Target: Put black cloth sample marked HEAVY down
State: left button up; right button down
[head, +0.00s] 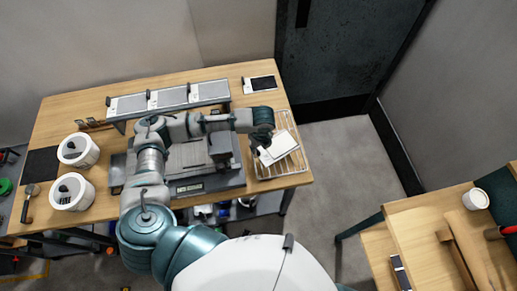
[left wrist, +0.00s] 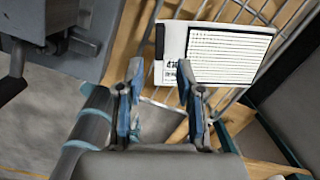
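A white card with a lined print panel (left wrist: 228,55) and a black strip on its left edge lies on the wire rack (left wrist: 285,12). The small marking on its lower left corner is too blurred to read. In the head view the card (head: 278,148) rests tilted on the rack (head: 292,126) at the table's right end. My left gripper (left wrist: 163,88) is open, its two fingers apart with nothing clearly between them, just short of the card's near edge. In the head view it (head: 263,143) hangs at the card's left side. My right gripper is not in view.
A grey machine (head: 190,165) stands left of the rack. A black-and-white card (head: 259,84) lies at the back right. Two white tubs (head: 78,150), a black square (head: 41,162) and a hammer (head: 29,200) are at the left. A second wooden table (head: 425,225) stands at lower right.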

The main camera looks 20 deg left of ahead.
pick_arm(q)
notch_tip(320, 180, up, 7)
jog(key=shift+s+d+r, duration=0.15)
jog(key=shift+s+d, duration=0.1)
jog(key=shift+s, duration=0.05)
dwell(0.5)
